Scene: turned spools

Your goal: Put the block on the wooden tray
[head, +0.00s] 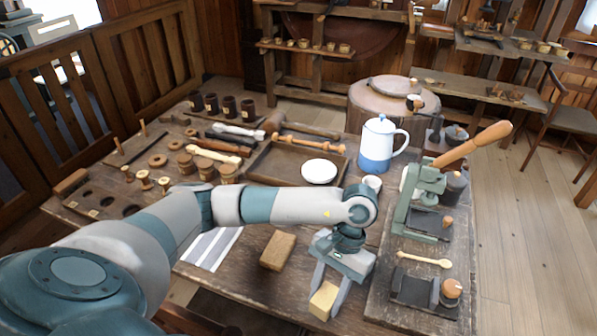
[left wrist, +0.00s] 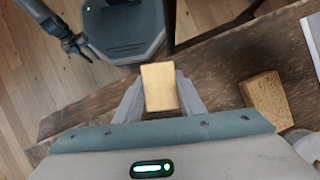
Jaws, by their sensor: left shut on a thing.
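A pale wooden block (head: 323,300) is between the fingers of my left gripper (head: 326,296), which is shut on it near the table's front edge. The block also shows in the left wrist view (left wrist: 160,87), with a finger on either side. The dark wooden tray (head: 268,165) lies farther back on the table, beyond my left arm. A white bowl (head: 319,171) sits at its right side. My arm hides part of the tray's front.
A brown block (head: 278,250) lies on the table left of my gripper, beside a striped cloth (head: 212,246). A blue and white pot (head: 378,145) and white cup (head: 373,184) stand right of the tray. A green lever press (head: 420,195) stands on a board at right.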

